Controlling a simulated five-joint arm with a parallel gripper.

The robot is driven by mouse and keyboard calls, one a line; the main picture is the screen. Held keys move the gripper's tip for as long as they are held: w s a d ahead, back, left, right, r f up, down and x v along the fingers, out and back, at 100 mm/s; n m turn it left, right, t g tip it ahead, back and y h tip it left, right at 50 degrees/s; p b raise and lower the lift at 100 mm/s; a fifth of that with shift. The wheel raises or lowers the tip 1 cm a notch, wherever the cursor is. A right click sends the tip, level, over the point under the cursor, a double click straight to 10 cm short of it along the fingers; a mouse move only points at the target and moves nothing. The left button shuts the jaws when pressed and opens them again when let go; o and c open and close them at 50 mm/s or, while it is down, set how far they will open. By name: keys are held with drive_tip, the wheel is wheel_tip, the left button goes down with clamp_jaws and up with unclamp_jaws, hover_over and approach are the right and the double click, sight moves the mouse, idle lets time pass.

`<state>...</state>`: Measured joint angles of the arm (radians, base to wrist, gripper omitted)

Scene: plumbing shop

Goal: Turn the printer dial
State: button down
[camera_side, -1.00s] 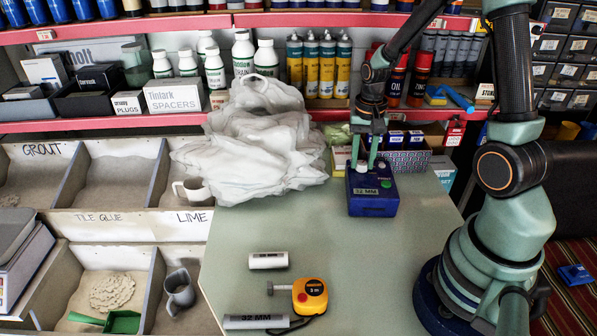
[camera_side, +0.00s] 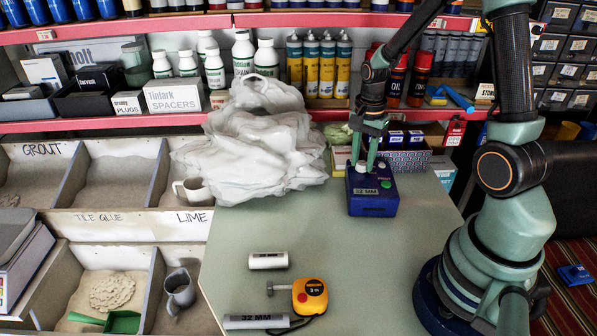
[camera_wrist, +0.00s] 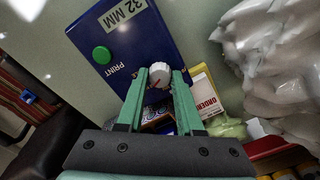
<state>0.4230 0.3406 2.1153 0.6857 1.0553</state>
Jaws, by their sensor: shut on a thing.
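The blue printer (camera_side: 372,201) stands on the table near its back right, with a "32 MM" label on its front. In the wrist view the printer (camera_wrist: 133,40) shows a green button and the word PRINT. Its white dial (camera_wrist: 157,74) has a red pointer mark, which points down and to the left in that view. My gripper (camera_side: 365,166) reaches down from above at the printer's back left. In the wrist view my gripper (camera_wrist: 160,76) is shut on the dial, one green finger on each side.
A crumpled white plastic bag (camera_side: 262,150) lies left of the printer. Small boxes (camera_side: 405,158) stand just behind it. The table's middle is clear.

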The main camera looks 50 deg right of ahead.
sight(362, 163)
idle(0.3)
drive_tip(key=c, duration=0.5)
unclamp_jaws()
drive_tip(key=shift+c, duration=0.2)
wheel_tip(362, 163, up, 12)
drive_tip(key=shift+a+r, duration=0.1)
drive_tip(key=s+a+r+n+t, duration=0.2)
drive_tip(key=a+r+n, duration=0.1)
drive_tip(key=a+n, duration=0.4)
drive_tip(key=s+a+r+n+t, duration=0.2)
drive_tip(key=a+r+n+t, duration=0.1)
drive_tip(key=a+n, duration=0.4)
drive_tip(key=n, duration=0.3)
drive_tip(key=shift+a+t, duration=0.25)
drive_tip(key=shift+t, duration=0.05)
